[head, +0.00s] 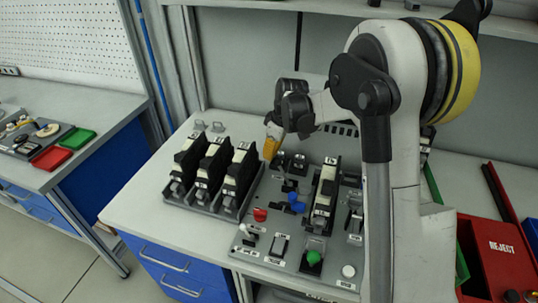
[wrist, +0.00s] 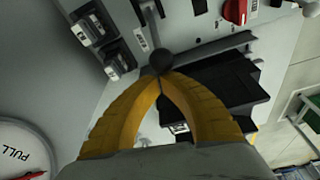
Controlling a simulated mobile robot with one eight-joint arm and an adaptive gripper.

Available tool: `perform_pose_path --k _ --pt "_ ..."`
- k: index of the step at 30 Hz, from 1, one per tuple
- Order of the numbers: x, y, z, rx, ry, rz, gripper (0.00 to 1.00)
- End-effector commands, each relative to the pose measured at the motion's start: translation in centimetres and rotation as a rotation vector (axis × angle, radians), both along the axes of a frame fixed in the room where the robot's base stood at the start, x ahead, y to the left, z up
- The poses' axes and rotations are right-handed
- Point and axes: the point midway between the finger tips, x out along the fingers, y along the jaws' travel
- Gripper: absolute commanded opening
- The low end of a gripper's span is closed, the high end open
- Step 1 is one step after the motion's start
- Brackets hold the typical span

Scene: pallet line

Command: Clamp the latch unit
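A latch unit (head: 325,197), black with a white label, stands upright in the fixture on the grey test panel (head: 240,262). My gripper (head: 271,147) is behind and to the left of it, pointing down with yellow-orange fingers. In the wrist view my gripper's fingertips (wrist: 162,74) come together at a black ball knob (wrist: 162,60) on the end of a thin lever. The fingers look closed on this knob, and its lower side is hidden by the tips.
Three more latch units (head: 213,165) stand in a rack left of the panel. A red knob (head: 260,214), a blue handle (head: 296,203) and a green button (head: 313,257) sit on the panel. A red REJECT bin (head: 497,262) is at right. A PULL gauge (wrist: 18,155) shows in the wrist view.

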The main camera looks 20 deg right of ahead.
Motion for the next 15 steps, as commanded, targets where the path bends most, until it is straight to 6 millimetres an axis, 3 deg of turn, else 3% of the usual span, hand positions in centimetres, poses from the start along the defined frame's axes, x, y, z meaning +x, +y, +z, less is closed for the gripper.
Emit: perform_pose_path --k 15 --pt "-2.1 -3.3 1.3 0.231 -0.156 -0.007 0.0"
